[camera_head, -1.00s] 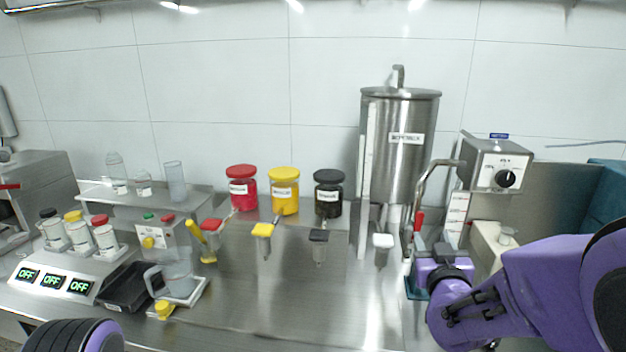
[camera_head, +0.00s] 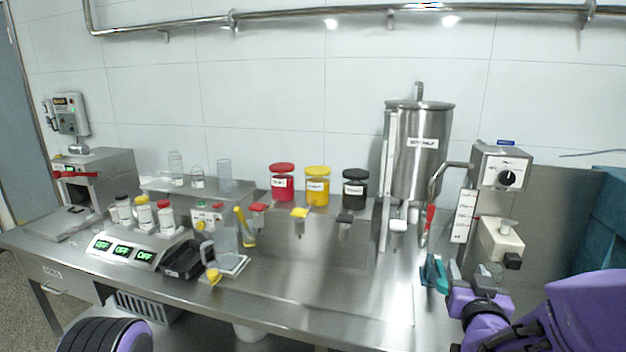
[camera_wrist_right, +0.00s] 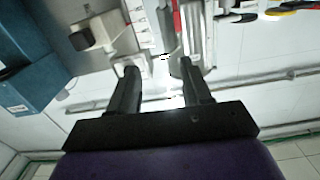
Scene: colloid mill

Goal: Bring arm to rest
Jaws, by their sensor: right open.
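My right arm reaches in from the lower right in the head view, purple and black. Its gripper (camera_head: 458,280) is low at the bench's right end, below the control box and beside a teal piece (camera_head: 434,273); its fingertips are hard to make out. In the right wrist view the gripper (camera_wrist_right: 158,70) has its two dark fingers apart, with nothing held between them. Part of my left arm (camera_head: 105,336) shows at the bottom left; its gripper is out of view.
The steel mill (camera_head: 418,155), control box (camera_head: 502,168) and red-handled lever (camera_head: 429,220) stand near the right arm. Red (camera_head: 282,184), yellow (camera_head: 317,187) and black (camera_head: 355,190) jars stand on a shelf. Scales (camera_head: 137,250) and bottles are at left.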

